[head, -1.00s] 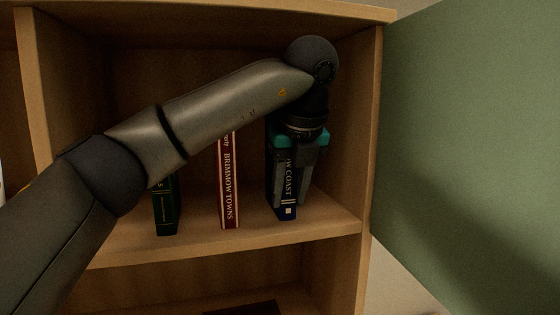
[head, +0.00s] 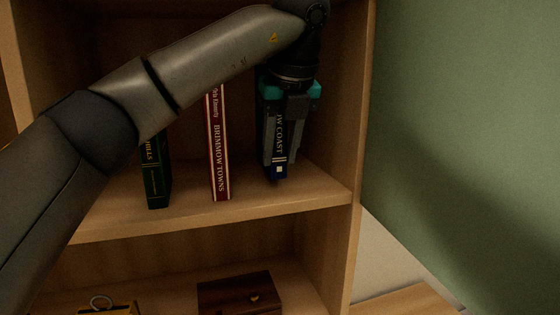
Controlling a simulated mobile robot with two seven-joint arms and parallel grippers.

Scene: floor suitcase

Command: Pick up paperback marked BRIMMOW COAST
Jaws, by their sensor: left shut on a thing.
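The dark blue paperback (head: 280,145) stands upright at the right of the upper shelf compartment, its spine facing me. Only "OW COAST" and a pale square near the foot of the spine show; the top is hidden by my gripper. My left gripper (head: 279,163) points down from above, shut on the book with a finger on each side of it. The book's lower end appears slightly above the shelf board. My right gripper is not in view.
A red book marked BRIMMOW TOWNS (head: 218,150) and a dark green book (head: 155,175) stand to the left, apart. The cabinet side wall (head: 340,110) is close on the right, with a green panel (head: 460,120) beyond. A dark wooden box (head: 240,294) sits below.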

